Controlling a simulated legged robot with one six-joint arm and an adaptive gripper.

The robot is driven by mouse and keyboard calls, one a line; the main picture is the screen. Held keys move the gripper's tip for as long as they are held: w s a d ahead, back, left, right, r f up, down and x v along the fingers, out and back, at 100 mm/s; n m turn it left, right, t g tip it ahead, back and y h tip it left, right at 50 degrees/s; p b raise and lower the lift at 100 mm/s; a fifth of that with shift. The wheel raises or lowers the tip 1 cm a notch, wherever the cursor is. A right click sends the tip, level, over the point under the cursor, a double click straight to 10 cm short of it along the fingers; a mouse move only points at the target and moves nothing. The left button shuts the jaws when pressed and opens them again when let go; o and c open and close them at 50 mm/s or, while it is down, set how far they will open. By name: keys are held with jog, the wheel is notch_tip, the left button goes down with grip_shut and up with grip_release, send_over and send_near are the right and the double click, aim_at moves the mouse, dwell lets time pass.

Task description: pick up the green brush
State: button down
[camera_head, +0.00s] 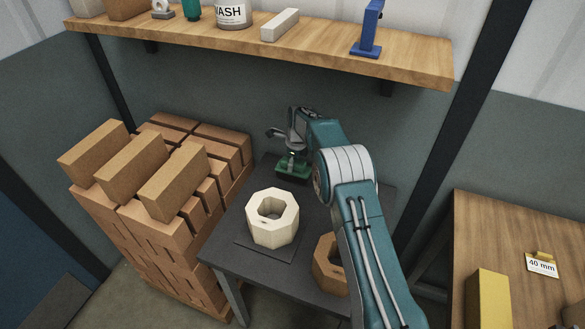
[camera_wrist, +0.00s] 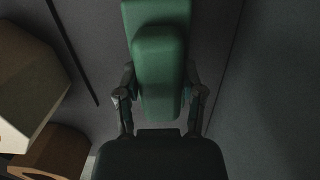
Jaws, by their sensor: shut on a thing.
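The green brush (camera_wrist: 158,75) fills the upper middle of the wrist view, between the two fingers of my gripper (camera_wrist: 160,95). The fingers are shut on it from both sides. In the head view, the green brush (camera_head: 292,165) shows below my gripper (camera_head: 291,148), over the far part of the dark table (camera_head: 222,238). Its underside is hidden, so I cannot tell whether it touches the table top.
A cream octagonal ring (camera_head: 261,228) on a dark plate and a brown block with a hole (camera_head: 327,262) stand nearer on the table. Stacked bricks (camera_head: 170,190) are at left. A wooden shelf (camera_head: 330,52) runs above, and a wooden table (camera_head: 480,230) is at right.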

jog(key=s+r, duration=1.1)
jog(key=s, duration=0.3)
jog(key=shift+d+r, duration=0.2)
jog(key=shift+d, duration=0.2)
